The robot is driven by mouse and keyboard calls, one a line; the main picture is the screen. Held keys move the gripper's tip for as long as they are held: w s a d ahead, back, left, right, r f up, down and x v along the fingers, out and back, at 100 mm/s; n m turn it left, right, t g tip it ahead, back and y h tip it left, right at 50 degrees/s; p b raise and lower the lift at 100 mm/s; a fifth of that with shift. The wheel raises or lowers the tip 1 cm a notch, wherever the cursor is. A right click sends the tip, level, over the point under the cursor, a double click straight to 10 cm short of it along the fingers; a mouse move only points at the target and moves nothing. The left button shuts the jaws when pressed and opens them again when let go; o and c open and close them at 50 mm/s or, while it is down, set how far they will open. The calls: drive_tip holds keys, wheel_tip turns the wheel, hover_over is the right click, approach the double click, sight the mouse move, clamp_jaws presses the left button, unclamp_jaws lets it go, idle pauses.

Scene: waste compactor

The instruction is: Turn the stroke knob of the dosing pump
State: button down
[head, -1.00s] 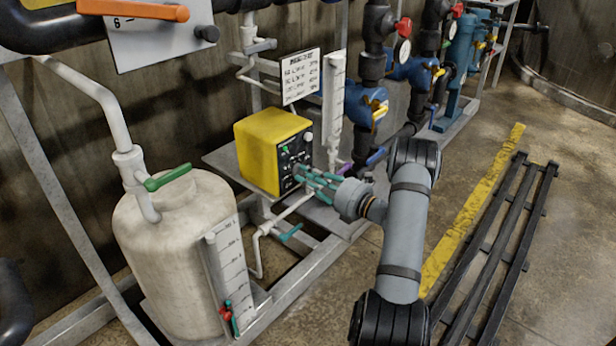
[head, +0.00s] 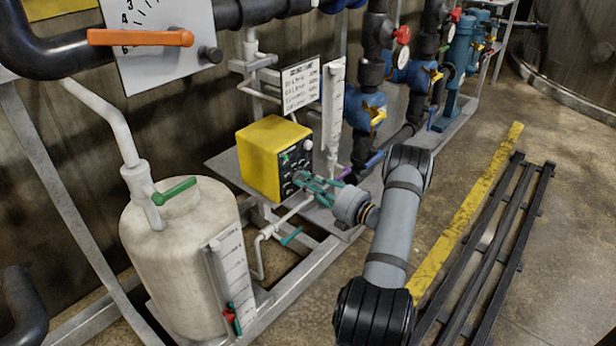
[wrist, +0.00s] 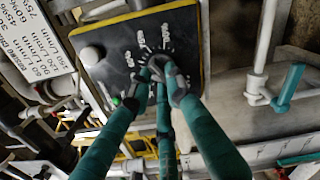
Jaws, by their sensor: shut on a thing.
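The dosing pump (head: 268,150) is a yellow box with a black front panel, standing on a grey shelf. In the wrist view its black panel (wrist: 118,52) carries a knob with white scale marks around it, taken as the stroke knob (wrist: 158,66). My gripper (head: 300,180) reaches the lower part of the panel from the right. In the wrist view its teal fingers with grey tips (wrist: 164,78) are closed around the knob, hiding much of it. A pale round knob (wrist: 92,55) sits apart on the same panel.
A white tank (head: 185,265) with a green-handled valve stands left of the pump. A text sign (head: 300,85) and a white scale strip (head: 333,115) rise behind it. A white pipe with a teal handle (head: 291,236) runs below.

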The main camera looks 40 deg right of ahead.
drive_tip(key=shift+m+p, duration=0.55)
drive_tip(key=shift+m, duration=0.15)
drive_tip(key=c, duration=1.6)
unclamp_jaws()
drive_tip(key=shift+c, duration=0.2)
drive_tip(key=s+d, duration=0.2)
drive_tip(key=s, duration=0.9)
drive_tip(key=shift+s+d, duration=0.15)
drive_tip(key=shift+s, duration=0.25)
